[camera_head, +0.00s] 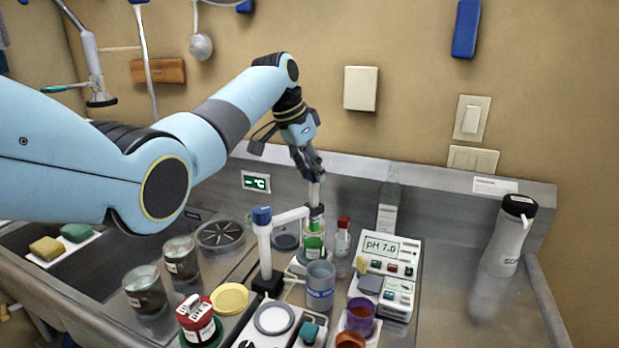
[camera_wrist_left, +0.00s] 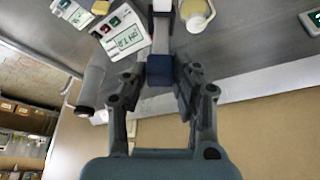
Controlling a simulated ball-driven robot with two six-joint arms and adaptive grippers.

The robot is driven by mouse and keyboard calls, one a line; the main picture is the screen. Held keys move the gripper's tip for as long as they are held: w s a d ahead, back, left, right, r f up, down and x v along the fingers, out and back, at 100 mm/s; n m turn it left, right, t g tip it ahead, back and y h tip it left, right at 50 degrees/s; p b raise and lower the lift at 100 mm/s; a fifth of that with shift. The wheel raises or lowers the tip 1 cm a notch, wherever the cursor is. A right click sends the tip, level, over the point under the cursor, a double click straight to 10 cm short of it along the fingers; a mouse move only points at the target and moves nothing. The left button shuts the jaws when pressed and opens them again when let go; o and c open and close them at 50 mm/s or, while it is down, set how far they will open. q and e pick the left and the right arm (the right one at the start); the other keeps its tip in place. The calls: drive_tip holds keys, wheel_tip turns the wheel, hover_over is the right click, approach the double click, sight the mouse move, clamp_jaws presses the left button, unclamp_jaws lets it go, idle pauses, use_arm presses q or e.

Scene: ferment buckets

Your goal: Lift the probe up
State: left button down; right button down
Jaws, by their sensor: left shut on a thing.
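My left gripper (camera_head: 314,174) is shut on the top of the pale upright probe (camera_head: 314,194), above the probe stand (camera_head: 264,245). In the left wrist view the probe's dark blue cap (camera_wrist_left: 160,70) sits between the fingers. The stand's white side arm reaches across to a dark holder (camera_head: 315,212) around the probe's line. A bottle with a green band (camera_head: 313,246) stands just below. The probe's lower end is hidden by the holder and bottle, so I cannot tell how deep it sits. My right gripper is out of view.
The pH meter (camera_head: 392,249) reads 7.0, right of the stand. A red-capped bottle (camera_head: 342,247), a grey-blue beaker (camera_head: 320,292) and a purple cup (camera_head: 361,318) crowd nearby. Dark-filled jars (camera_head: 145,293) stand left. A soap bottle (camera_head: 508,238) stands far right beyond clear counter.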

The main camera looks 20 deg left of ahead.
use_arm(q)
drive_tip(key=shift+w+r, duration=0.15)
drive_tip(key=shift+r, duration=0.15)
drive_tip(key=c, duration=1.4)
unclamp_jaws()
drive_tip(key=shift+o, duration=1.8)
drive_tip(key=shift+s+a+r, duration=0.1)
drive_tip(key=shift+s+r, duration=0.15)
drive_tip(key=v, duration=1.1)
drive_tip(key=shift+s, duration=0.15)
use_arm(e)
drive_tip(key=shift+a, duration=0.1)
use_arm(q)
drive_tip(key=shift+r, duration=0.15)
